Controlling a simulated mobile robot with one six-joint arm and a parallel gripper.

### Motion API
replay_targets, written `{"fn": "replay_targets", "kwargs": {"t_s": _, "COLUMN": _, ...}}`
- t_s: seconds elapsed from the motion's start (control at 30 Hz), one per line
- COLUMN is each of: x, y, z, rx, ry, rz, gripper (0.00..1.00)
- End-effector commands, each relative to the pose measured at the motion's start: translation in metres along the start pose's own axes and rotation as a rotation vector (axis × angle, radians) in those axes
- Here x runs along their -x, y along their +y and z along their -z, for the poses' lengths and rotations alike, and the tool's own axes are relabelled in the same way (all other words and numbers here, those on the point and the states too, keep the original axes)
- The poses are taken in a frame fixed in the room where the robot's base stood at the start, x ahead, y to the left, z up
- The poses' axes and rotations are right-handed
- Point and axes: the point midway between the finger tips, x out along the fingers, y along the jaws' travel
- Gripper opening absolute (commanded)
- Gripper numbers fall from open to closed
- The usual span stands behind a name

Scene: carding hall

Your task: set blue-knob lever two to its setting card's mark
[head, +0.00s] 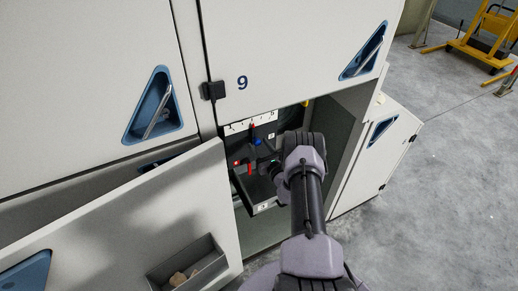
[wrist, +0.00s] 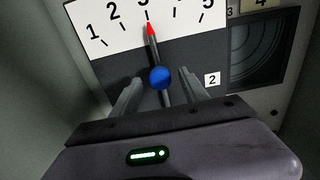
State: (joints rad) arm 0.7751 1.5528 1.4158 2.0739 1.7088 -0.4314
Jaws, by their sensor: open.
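In the wrist view, the blue-knob lever (wrist: 160,77) stands in front of a white scale plate (wrist: 130,28). Its red pointer tip (wrist: 151,30) is at the mark under the 3, which is partly cut off. A white tag (wrist: 212,79) beside it reads 2. My gripper (wrist: 159,75) is open, one finger on each side of the blue knob, with visible gaps. A beige card (wrist: 260,4) with a 4 shows at the top edge, beside a small 3; I cannot tell which lever it belongs to. The head view also shows the blue knob (head: 258,142).
My arm reaches into an open bay below the panel marked 9 (head: 242,82). An open door (head: 170,205) with a bin (head: 186,264) stands at the left. Bay walls lie close around the gripper.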

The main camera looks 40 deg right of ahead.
Motion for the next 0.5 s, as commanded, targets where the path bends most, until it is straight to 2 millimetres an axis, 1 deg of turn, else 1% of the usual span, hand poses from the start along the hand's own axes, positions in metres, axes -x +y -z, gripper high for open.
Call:
{"fn": "replay_targets", "kwargs": {"t_s": 0.1, "x": -0.0043, "y": 0.0000, "z": 0.0001, "rx": 0.001, "ry": 0.001, "rz": 0.001, "gripper": 0.52}}
{"fn": "replay_targets", "kwargs": {"t_s": 0.3, "x": -0.0044, "y": -0.0002, "z": -0.0004, "rx": 0.000, "ry": 0.001, "rz": 0.001, "gripper": 0.52}}
{"fn": "replay_targets", "kwargs": {"t_s": 0.37, "x": -0.0043, "y": -0.0002, "z": -0.0004, "rx": 0.000, "ry": 0.001, "rz": 0.001, "gripper": 0.42}}
{"fn": "replay_targets", "kwargs": {"t_s": 0.5, "x": -0.0042, "y": -0.0002, "z": -0.0003, "rx": 0.000, "ry": 0.001, "rz": 0.001, "gripper": 0.15}}
